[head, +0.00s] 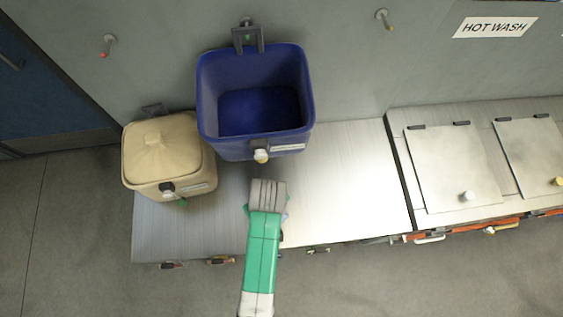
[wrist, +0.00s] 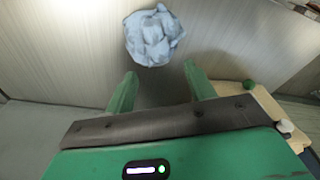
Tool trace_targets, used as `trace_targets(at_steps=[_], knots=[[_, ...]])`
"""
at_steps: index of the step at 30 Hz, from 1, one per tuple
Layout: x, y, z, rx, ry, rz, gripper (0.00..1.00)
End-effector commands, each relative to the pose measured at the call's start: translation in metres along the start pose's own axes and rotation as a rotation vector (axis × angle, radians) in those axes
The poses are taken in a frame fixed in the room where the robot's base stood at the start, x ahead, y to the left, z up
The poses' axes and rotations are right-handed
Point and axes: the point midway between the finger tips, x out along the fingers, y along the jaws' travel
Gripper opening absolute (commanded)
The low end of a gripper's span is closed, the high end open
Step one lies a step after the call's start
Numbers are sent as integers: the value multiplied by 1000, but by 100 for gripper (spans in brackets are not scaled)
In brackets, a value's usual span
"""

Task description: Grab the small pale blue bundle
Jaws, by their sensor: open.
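The small pale blue bundle (wrist: 153,36), a crumpled cloth-like lump, shows at the top middle of the wrist view. It lies on the brushed metal surface, just beyond the tips of my gripper (wrist: 160,72). My gripper's two green fingers are apart with nothing between them, and a visible gap separates them from the bundle. In the head view my green arm reaches over the metal bench (head: 340,180) and hides the fingers. Small pale blue edges (head: 286,214) show beside the arm there, but I cannot tell whether they are the bundle.
A blue open bin (head: 208,105) hangs on the wall behind the bench and looks empty. A lidded beige bin (head: 160,150) stands left of it; a beige edge (wrist: 262,112) shows at the wrist view's right. Lidded metal units (head: 450,165) stand right. The bench's right part is clear.

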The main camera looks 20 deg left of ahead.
Motion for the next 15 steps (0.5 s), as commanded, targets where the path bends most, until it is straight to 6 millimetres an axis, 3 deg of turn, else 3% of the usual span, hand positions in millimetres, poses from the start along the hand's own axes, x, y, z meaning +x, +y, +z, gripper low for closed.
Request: trace_targets(at_steps=[12,15], knots=[[28,2,-2,2,3,3,54],[43,4,-2,2,1,2,54]])
